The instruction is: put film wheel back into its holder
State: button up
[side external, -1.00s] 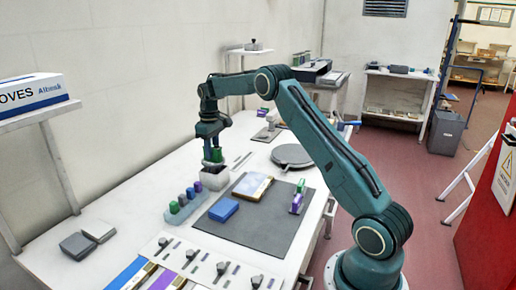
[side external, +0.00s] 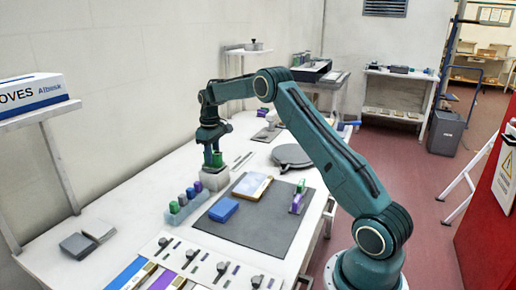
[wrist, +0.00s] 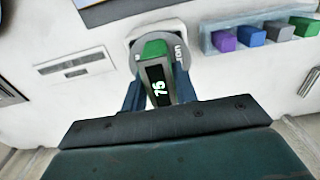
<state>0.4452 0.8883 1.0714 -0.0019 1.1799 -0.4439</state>
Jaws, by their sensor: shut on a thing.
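The film wheel, a grey disc with a green part and a dark face reading "75" (wrist: 157,82), is between my gripper's fingers (wrist: 158,98). In the side view its green part (side external: 217,159) shows below my gripper (side external: 212,153). My gripper is shut on it and points down. The white block-shaped holder (side external: 214,180) stands directly beneath the wheel. A pale rim of the holder (wrist: 150,28) shows behind the disc in the wrist view. The wheel's lower edge is hidden, so I cannot tell how deep it sits in the holder.
A clear rack (side external: 187,206) of several coloured blocks stands close to the holder. A blue block (side external: 223,210) and a framed panel (side external: 252,186) lie on the dark mat (side external: 262,228). A round dark plate (side external: 292,156) lies behind.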

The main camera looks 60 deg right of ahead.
dwell(0.3)
jog(key=o, duration=1.5)
jog(key=shift+o, duration=0.2)
jog(key=shift+r, duration=3.45)
